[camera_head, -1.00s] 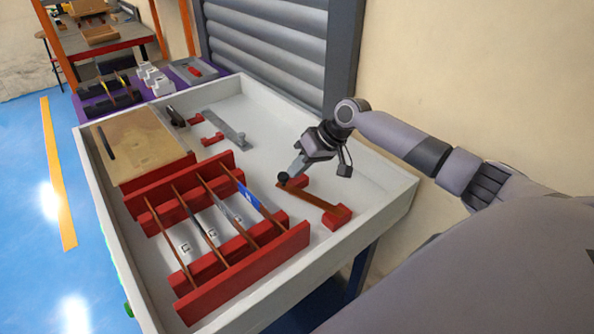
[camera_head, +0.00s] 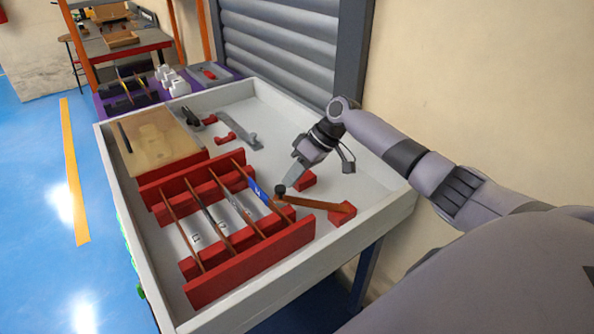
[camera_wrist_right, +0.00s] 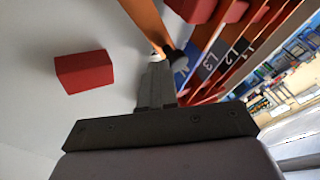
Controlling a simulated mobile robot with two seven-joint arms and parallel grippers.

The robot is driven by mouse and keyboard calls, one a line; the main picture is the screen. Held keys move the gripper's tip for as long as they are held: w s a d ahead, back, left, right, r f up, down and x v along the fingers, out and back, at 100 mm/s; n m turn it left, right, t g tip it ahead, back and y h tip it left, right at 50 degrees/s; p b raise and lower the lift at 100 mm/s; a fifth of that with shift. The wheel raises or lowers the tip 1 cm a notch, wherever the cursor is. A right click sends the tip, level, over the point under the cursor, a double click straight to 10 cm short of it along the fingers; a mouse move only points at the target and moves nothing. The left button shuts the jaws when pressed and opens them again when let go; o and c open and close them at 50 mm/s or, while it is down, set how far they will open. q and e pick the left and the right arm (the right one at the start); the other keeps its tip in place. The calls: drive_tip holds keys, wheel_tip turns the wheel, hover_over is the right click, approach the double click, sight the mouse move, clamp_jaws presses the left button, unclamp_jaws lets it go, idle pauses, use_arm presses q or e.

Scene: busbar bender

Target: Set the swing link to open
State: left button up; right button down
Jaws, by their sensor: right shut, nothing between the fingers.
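The swing link is a copper-coloured bar (camera_head: 312,204) with a black knob (camera_head: 280,190) at its left end. Its right end sits on a red block (camera_head: 342,214). A second red block (camera_head: 304,181) stands apart from the bar, with a gap between them. My right gripper (camera_head: 287,184) is shut and empty, its tips at the knob. In the right wrist view, the gripper (camera_wrist_right: 156,70) is beside the dark knob (camera_wrist_right: 175,61), the bar (camera_wrist_right: 145,20) runs up from it, and the free red block (camera_wrist_right: 84,72) lies to the left. My left gripper is not in view.
A red rack (camera_head: 262,262) with several upright bars, one with a blue label, stands close left of the knob. A wooden board (camera_head: 158,143) and a grey flat part (camera_head: 238,130) lie farther back. The white tray wall (camera_head: 385,213) bounds the right side.

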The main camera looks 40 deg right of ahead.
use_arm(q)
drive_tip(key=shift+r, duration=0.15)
use_arm(e)
drive_tip(key=shift+s+a+n+g, duration=0.3)
drive_tip(key=shift+a+n, duration=0.2)
drive_tip(key=shift+a, duration=0.05)
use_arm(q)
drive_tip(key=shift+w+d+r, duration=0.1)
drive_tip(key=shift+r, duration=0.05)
